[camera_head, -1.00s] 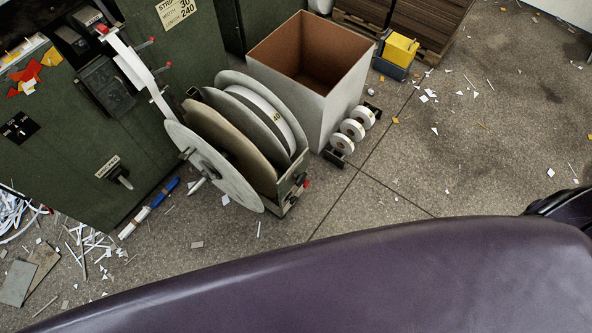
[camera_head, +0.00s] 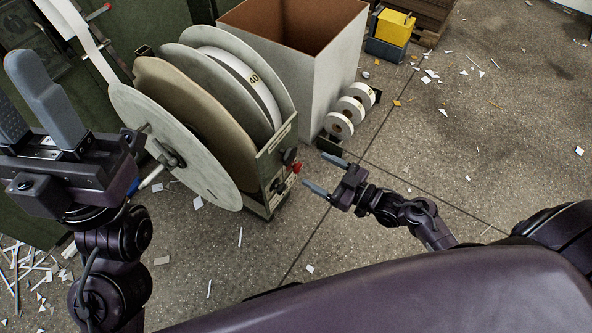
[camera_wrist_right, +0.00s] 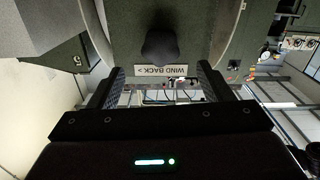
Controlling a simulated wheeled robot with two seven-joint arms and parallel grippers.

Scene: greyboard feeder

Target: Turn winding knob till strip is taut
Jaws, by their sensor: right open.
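The winding knob is a dark round knob (camera_head: 289,156) on the end plate of the green reel stand (camera_head: 277,152). In the right wrist view the dark knob (camera_wrist_right: 160,46) is ahead, between the fingers, over a "WIND BACK >" label (camera_wrist_right: 162,71). My right gripper (camera_head: 324,174) is open and empty, a short gap from the knob. The white strip (camera_head: 88,32) runs from the green machine down toward the reel (camera_head: 180,140); its lower part is hidden. My left gripper (camera_head: 18,85) is raised at the left, its fingers apart and empty, partly cut off by the frame edge.
A tall open box (camera_head: 340,65) and a rack of small white rolls (camera_head: 340,124) stand behind. The floor at right is clear except for paper scraps.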

